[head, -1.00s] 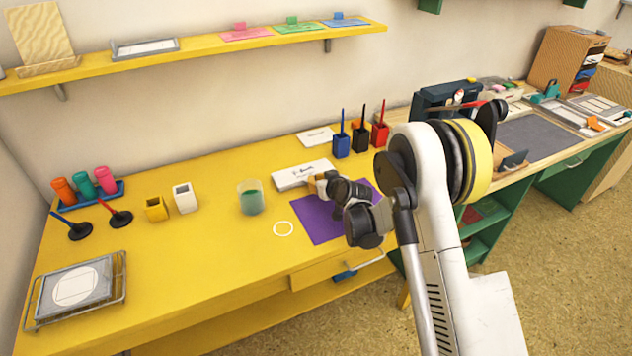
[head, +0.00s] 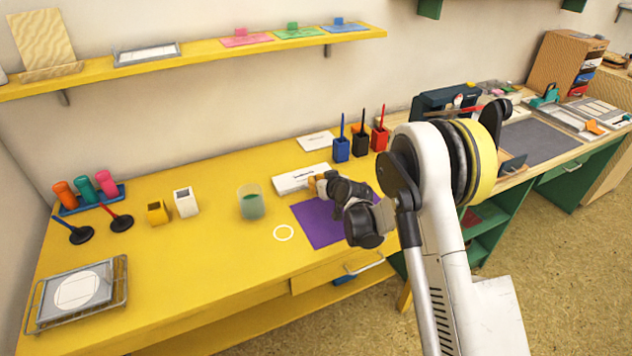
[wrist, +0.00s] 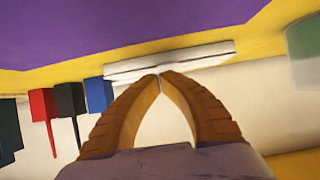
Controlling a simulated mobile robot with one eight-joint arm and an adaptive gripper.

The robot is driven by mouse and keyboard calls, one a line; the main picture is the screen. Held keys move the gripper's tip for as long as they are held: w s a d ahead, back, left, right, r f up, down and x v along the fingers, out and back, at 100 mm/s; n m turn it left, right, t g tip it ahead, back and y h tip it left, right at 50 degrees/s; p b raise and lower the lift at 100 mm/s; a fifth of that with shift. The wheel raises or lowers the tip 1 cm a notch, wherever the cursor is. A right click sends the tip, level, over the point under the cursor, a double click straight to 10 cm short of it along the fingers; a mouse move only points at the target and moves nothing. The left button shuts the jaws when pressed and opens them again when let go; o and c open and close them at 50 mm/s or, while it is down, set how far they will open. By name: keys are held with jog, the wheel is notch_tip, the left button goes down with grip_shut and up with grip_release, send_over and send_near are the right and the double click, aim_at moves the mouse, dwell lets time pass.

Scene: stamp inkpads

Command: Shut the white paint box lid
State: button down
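The white paint box (head: 292,181) is a flat white case with dark marks on top, on the yellow table behind the purple mat. Its lid appears to lie flat on the base, but my gripper hides its right end. In the wrist view the box (wrist: 130,71) shows as a long white slab with a seam along its side. My gripper (wrist: 158,78) has its two tan fingers brought together at the tips, with nothing seen between them. The fingertips appear right at the box's edge; I cannot tell whether they touch it. In the head view my gripper (head: 315,184) is at the box's right front.
The purple mat (head: 315,226) lies in front of the box. A glass with green liquid (head: 251,203) stands to its left. Blue (head: 341,150), black (head: 360,141) and red (head: 380,139) cups with brushes stand behind right. A white card (head: 316,142) lies behind.

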aim_at(327, 206)
notch_tip(327, 206, up, 5)
jog(key=shift+a+f+p, duration=0.1)
jog(key=shift+f+p, duration=0.05)
jog(key=shift+p, duration=1)
jog(key=s+d+f, duration=0.1)
jog(key=s+f, duration=0.1)
jog(key=s+d+f+p, duration=0.1)
jog(key=s+f, duration=0.1)
jog(key=s+d+f, duration=0.1)
jog(key=s+f, duration=0.2)
jog(key=shift+d+p, duration=0.3)
jog(key=shift+d, duration=0.05)
jog(key=s+d+r+m+g+h, duration=0.1)
jog(key=s+d+r, duration=0.25)
jog(key=r, duration=0.35)
jog(key=s+d+r+h, duration=0.1)
jog(key=s+d+r, duration=0.1)
jog(key=s+r, duration=0.45)
jog(key=s+d+r+m+g, duration=0.1)
jog(key=s+d+r, duration=0.15)
jog(key=r, duration=0.65)
jog(key=s+d+r+m+g+h, duration=0.1)
jog(key=s+d, duration=0.3)
jog(key=s, duration=0.8)
jog(key=s+d+r+m+g+h, duration=0.1)
jog(key=s+d, duration=0.4)
jog(key=s, duration=0.8)
jog(key=shift+d+r+m+h, duration=0.15)
jog(key=shift+r+m+h, duration=0.35)
jog(key=shift+m+h, duration=0.15)
